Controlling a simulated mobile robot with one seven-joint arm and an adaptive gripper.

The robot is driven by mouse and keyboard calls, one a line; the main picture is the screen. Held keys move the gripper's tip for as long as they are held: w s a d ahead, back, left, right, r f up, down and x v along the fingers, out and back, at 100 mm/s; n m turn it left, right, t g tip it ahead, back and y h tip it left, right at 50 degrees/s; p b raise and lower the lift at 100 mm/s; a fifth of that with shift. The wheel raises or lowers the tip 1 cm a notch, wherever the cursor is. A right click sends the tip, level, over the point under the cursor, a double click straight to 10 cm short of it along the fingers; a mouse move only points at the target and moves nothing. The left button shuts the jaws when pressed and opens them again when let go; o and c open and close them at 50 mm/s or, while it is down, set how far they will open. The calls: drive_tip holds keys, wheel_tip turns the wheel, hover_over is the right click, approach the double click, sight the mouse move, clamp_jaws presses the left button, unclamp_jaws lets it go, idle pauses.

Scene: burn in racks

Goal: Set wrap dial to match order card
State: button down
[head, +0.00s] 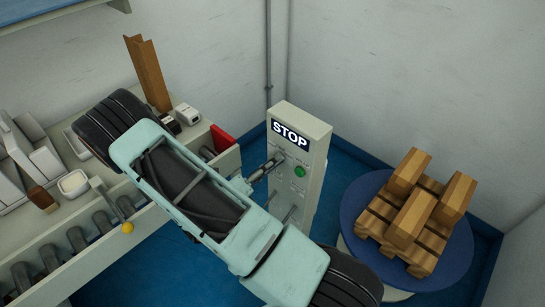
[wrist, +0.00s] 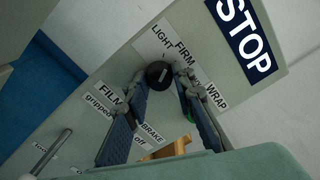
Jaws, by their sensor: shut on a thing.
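The wrap dial (wrist: 158,73) is a dark round knob on the grey control box (head: 316,150). Labels around it read LIGHT and FIRM, with a third partly hidden by a finger, and WRAP (wrist: 216,97) to the right. My gripper (wrist: 163,88) is shut on the dial, one finger on each side. In the head view my gripper (head: 268,166) reaches the box front just below the STOP sign, and the dial is hidden there. The dial's pointer is not clear. I cannot make out an order card in either view.
A green button (head: 299,171) sits close to my gripper. FILM and BRAKE labels and a metal lever (wrist: 52,153) are lower on the panel. A blue turntable (head: 358,195) with stacked wooden blocks (head: 410,215) stands right. A roller conveyor (head: 78,240) and bench are left.

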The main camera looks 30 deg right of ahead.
drive_tip(key=shift+n+p, duration=0.75)
drive_tip(key=shift+n, duration=0.55)
drive_tip(key=c, duration=1.6)
unclamp_jaws()
drive_tip(key=shift+a, duration=0.1)
drive_tip(key=v, duration=1.2)
drive_tip(key=shift+r, duration=0.1)
